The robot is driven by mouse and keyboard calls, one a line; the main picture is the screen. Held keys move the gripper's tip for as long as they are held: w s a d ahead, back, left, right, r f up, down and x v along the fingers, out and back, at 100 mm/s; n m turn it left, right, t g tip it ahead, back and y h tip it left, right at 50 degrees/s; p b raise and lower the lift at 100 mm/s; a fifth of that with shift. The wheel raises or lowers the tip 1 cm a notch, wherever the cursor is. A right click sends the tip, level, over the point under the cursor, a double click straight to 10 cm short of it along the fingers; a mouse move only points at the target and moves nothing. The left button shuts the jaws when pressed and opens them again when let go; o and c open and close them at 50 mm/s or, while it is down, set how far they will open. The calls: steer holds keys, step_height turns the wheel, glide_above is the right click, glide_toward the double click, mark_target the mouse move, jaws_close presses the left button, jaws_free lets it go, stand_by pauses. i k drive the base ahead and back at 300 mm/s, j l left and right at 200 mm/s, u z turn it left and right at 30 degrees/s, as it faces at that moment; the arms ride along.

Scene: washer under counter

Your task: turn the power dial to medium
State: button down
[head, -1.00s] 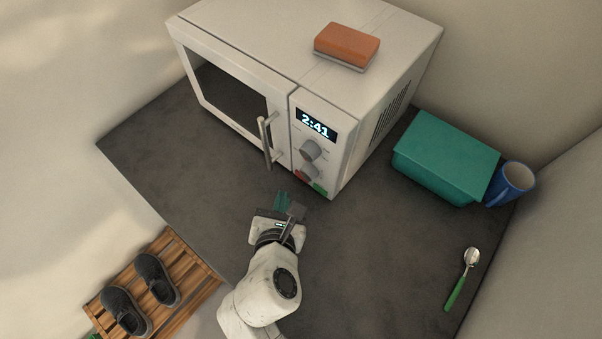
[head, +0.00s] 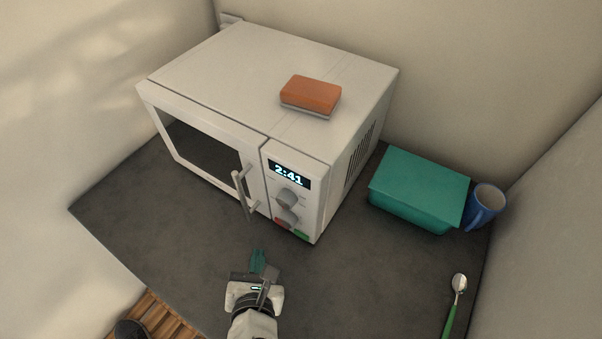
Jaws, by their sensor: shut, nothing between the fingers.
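A white microwave (head: 215,125) stands on the dark counter, its door closed. Its front panel has a lit display (head: 289,175) reading 2:41. Below the display are two round grey dials, an upper one (head: 288,197) and a lower one (head: 288,217). Their labels are too small to read, so I cannot tell which is the power dial or where either points. My gripper (head: 257,258) is shut and empty, with green fingertips. It is in front of the panel, apart from the dials and the door handle.
A vertical door handle (head: 243,194) juts out left of the dials. Red (head: 280,223) and green (head: 301,236) buttons sit below them. An orange sponge (head: 311,94) lies on top. A teal box (head: 418,195), blue mug (head: 485,205) and green-handled spoon (head: 455,303) are at right.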

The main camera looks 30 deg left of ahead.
mark_target(287, 198)
steer(key=k, duration=1)
